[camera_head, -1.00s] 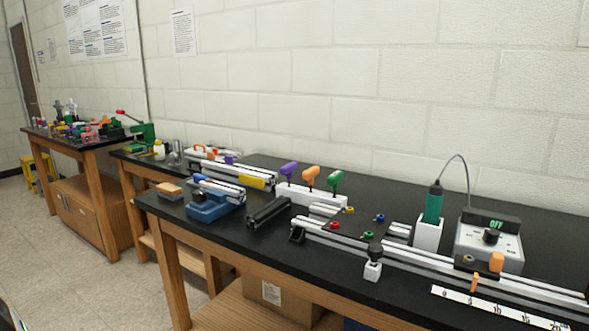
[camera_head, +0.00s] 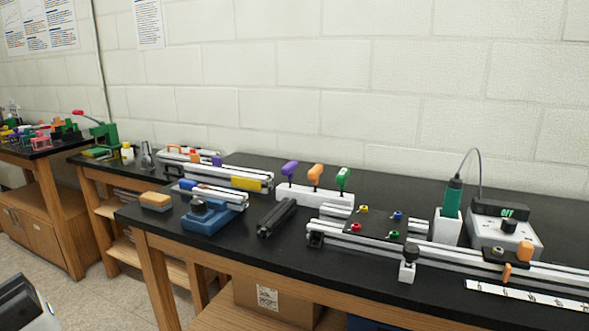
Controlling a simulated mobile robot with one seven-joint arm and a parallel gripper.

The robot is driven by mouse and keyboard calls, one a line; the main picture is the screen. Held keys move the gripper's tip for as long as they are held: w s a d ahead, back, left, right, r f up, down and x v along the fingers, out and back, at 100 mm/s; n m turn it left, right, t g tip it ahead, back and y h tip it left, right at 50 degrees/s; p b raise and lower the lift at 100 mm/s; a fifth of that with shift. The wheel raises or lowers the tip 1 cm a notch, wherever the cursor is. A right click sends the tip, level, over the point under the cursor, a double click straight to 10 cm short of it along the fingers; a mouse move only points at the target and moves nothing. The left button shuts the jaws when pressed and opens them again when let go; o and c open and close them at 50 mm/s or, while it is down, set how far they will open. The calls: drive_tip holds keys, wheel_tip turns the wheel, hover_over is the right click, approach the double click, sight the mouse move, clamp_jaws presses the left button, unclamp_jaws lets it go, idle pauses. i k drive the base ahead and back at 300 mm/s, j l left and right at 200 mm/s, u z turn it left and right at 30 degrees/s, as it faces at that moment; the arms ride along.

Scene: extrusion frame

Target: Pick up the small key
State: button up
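A white block (camera_head: 315,197) stands on the black bench and holds upright tools with purple (camera_head: 289,171), orange (camera_head: 315,174) and green (camera_head: 343,179) handles. Their shafts are mostly hidden in the block. These look like handled keys, but I cannot tell which is the small key. My gripper's fingers are not in view. A dark and light grey part at the lower left edge seems to be my own arm, well away from the block.
In front of the block lie a black bar (camera_head: 276,217) and a long metal rail (camera_head: 437,253). A blue vise (camera_head: 207,215) stands left. A green-handled tool (camera_head: 453,195) and a grey control box (camera_head: 505,238) stand right. The bench's front edge (camera_head: 235,263) faces me.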

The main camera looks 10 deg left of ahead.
sight(288, 171)
drive_tip(key=j+z, duration=0.4)
drive_tip(key=j, duration=0.6)
drive_tip(key=j+z, duration=0.35)
drive_tip(key=j, duration=0.7)
drive_tip(key=j+z, duration=0.15)
drive_tip(key=j, duration=0.85)
drive_tip(key=i, duration=0.65)
drive_tip(key=i+j, duration=0.15)
drive_tip(key=i, duration=0.45)
